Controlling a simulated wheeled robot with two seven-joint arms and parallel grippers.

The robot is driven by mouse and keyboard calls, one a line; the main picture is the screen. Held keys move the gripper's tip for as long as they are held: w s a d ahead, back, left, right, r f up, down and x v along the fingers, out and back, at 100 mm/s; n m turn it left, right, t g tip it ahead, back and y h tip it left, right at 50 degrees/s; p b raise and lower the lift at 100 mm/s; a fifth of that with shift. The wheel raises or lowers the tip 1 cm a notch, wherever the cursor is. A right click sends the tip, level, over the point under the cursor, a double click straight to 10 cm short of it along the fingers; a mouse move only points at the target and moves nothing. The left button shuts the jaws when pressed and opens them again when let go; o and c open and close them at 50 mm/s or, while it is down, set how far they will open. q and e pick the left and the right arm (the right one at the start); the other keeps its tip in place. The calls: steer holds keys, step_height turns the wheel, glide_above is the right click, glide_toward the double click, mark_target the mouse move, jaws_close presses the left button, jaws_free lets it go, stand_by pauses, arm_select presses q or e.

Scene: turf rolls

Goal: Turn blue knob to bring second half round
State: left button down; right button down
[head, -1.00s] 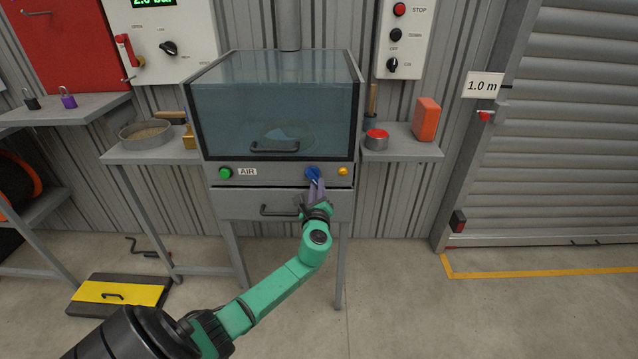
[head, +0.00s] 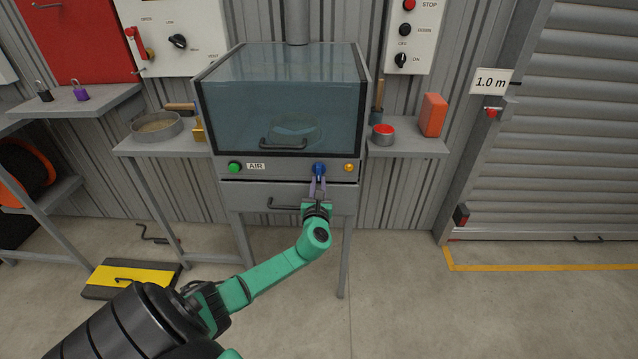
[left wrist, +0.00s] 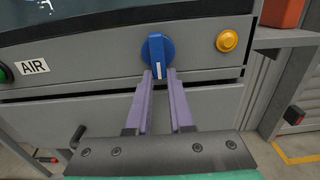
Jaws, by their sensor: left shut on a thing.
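The blue knob (head: 319,169) sits on the front panel of the grey cabinet (head: 290,170), between the AIR label and a yellow button. In the left wrist view the blue knob (left wrist: 158,50) shows a white mark on its lower part, pointing down. My left gripper (head: 318,180) comes up from below, and its purple fingers are shut on the lower part of the knob. The fingertips (left wrist: 160,74) stand either side of the knob's grip. Behind the cabinet's glass a pale round thing (head: 295,128) shows dimly. My right gripper is not in view.
A green button (head: 234,167) and a yellow button (head: 348,167) flank the knob. A drawer handle (head: 283,205) lies below left, close to my arm. Side shelves hold a sieve (head: 157,126), a red-topped tin (head: 383,134) and an orange block (head: 433,115).

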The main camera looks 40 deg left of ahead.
arm_select(q)
steer(key=shift+a+r, duration=0.15)
steer(key=shift+r, duration=0.2)
steer(key=c, duration=0.8)
jaws_free()
steer(key=shift+f, duration=0.2)
steer(key=v, duration=1.4)
steer(key=shift+s+d+p, duration=0.15)
steer(key=shift+d+p, duration=0.15)
steer(key=shift+p, duration=0.15)
